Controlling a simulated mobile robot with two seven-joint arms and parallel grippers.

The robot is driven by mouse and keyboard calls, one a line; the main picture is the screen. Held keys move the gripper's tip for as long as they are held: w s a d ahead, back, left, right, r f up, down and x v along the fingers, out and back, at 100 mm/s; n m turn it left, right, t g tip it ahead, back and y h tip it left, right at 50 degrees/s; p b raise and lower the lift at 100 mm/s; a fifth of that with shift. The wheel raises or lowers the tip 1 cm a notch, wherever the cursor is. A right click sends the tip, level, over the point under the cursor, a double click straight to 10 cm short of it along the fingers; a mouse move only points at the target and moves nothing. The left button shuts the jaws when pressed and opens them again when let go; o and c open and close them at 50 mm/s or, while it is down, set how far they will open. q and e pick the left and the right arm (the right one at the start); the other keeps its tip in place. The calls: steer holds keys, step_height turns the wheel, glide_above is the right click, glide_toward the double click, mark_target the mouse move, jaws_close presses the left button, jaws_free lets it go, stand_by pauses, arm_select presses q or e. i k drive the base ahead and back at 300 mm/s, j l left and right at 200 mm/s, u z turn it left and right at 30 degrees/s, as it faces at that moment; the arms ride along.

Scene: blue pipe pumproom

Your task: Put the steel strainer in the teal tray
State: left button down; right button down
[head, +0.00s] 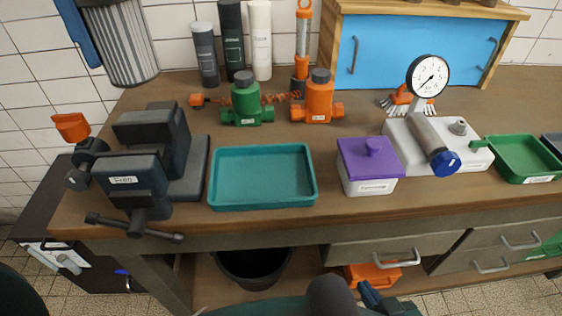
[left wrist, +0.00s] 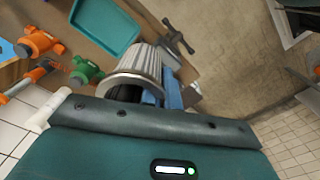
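The steel strainer (head: 124,42), a ribbed metal cylinder with a rim at its lower end, hangs in the air at the upper left of the head view. It also shows in the left wrist view (left wrist: 140,72). My left gripper (head: 82,38) appears shut on it, with a blue finger along its side; the other finger is mostly hidden. The teal tray (head: 262,203) lies empty on the workbench, right of and below the strainer; its corner shows in the left wrist view (left wrist: 112,45). My right gripper (head: 374,298) is at the bottom edge, mostly cut off; its opening is unclear.
A dark vise (head: 135,175) stands left of the tray, and a purple-lidded box (head: 370,165) stands right of it. Green (head: 246,100) and orange (head: 318,98) valves stand behind it. A pressure gauge (head: 428,77) and a green tray (head: 525,160) are further right.

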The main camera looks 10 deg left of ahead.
mark_target(262, 181)
steer(key=k+l, duration=0.15)
steer(key=l, duration=0.2)
steer(key=k+l, duration=0.15)
steer(key=l, duration=0.25)
steer(key=k+l, duration=0.15)
steer(key=l, duration=0.2)
steer(key=k+l, duration=0.15)
steer(key=l, duration=0.25)
